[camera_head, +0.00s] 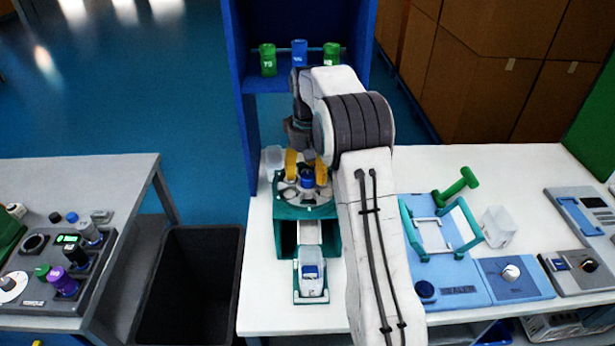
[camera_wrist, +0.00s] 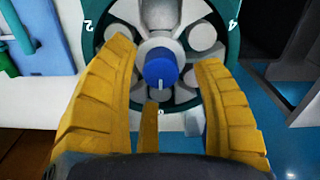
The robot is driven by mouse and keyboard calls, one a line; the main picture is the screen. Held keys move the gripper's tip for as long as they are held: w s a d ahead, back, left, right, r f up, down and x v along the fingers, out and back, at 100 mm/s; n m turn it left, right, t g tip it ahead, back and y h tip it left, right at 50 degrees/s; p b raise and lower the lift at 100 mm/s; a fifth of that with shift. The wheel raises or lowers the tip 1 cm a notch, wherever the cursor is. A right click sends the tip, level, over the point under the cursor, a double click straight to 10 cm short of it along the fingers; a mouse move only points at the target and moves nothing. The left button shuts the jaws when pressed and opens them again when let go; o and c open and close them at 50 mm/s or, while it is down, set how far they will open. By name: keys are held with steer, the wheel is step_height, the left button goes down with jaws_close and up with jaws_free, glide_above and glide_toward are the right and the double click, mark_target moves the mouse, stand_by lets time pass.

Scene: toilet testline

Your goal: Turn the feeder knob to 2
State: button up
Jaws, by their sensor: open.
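The feeder (camera_head: 290,212) is a teal stand with a round carousel on top, left of my arm in the head view. Its blue knob (camera_head: 307,180) sits at the carousel's centre. In the wrist view the knob (camera_wrist: 160,68) has a white line pointing down toward a small mark at the rim that I cannot read clearly. An upside-down 2 (camera_wrist: 89,25) is at upper left and an upside-down 4 (camera_wrist: 233,23) at upper right. My gripper (camera_wrist: 166,58) is open, with yellow fingers either side of the knob and visible gaps to it. A third finger is below the knob.
A white container in a chute (camera_head: 311,280) stands in front of the feeder. A clear cup (camera_head: 273,158) is beside the carousel. A blue device with a teal handle (camera_head: 440,240) is right of my arm. A black bin (camera_head: 188,285) stands left of the table.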

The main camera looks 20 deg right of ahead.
steer(key=shift+f, duration=1)
steer(key=shift+c, duration=0.3)
jaws_close()
